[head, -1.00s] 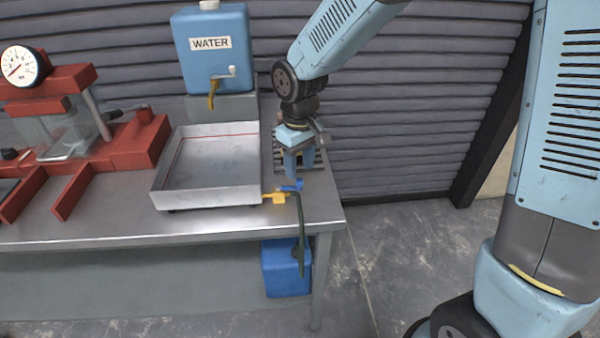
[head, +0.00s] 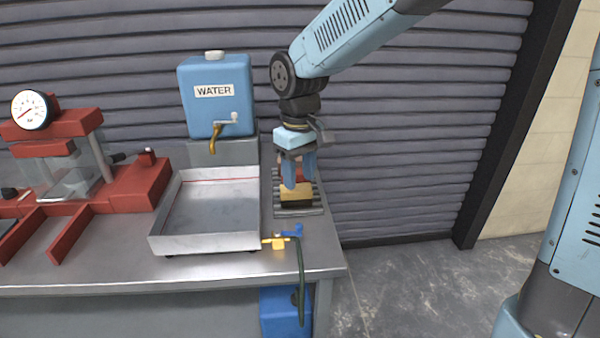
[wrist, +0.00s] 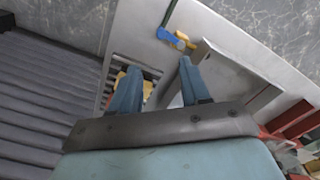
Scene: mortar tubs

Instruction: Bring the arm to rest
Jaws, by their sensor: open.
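My gripper (head: 297,172) is at the right end of the steel bench, pointing down above a slatted rack (head: 318,208). A yellow-and-dark block (head: 297,194) sits on the rack just below my fingers, with a bit of red behind it. In the wrist view my two blue fingers (wrist: 158,88) are spread apart with nothing between them. The block shows there partly hidden behind the left finger. In the head view the fingers overlap the block's upper edge, so I cannot tell the exact gap.
A shallow metal tray (head: 205,243) stands left of the rack, with a yellow-and-blue valve (head: 285,240) and hose at its corner. A blue water tank (head: 215,95) stands behind it. A red press with a gauge (head: 75,160) is at left. Floor right of the bench is clear.

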